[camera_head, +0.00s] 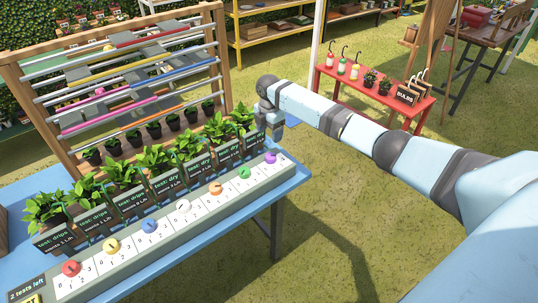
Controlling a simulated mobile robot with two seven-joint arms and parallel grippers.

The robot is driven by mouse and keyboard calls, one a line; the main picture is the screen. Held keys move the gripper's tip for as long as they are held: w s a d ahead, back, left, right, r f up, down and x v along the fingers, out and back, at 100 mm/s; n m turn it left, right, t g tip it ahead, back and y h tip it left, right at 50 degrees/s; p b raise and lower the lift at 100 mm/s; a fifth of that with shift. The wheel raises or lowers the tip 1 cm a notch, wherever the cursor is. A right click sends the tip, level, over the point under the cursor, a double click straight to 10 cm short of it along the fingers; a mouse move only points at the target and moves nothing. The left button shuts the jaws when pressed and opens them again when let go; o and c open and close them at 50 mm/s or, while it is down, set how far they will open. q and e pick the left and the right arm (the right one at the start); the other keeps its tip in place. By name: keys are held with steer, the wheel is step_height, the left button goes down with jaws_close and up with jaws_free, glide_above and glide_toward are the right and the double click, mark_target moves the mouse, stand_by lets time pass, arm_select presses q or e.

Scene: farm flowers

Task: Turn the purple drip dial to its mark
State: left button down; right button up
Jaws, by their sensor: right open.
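The purple drip dial (270,157) sits at the far right end of a grey strip (130,252) on the blue table. White scale cards with small numbers lie along the strip; the pointer and mark of the purple dial are too small to read. My right gripper (277,132) points down just above and behind the purple dial, beside the last potted plant. It looks apart from the dial, open and empty. My left gripper is out of view.
Other dials, such as the green dial (244,172) and orange dial (215,188), line the strip. Potted plants with dark labels (227,153) stand close behind. A slatted rack (130,85) rises at the back. A red bench (372,95) stands right, on grass.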

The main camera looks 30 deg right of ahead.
mark_target(270, 156)
step_height(270, 156, down, 11)
steer(key=shift+s+f, duration=0.15)
steer(key=shift+f, duration=0.05)
steer(key=c, duration=0.9)
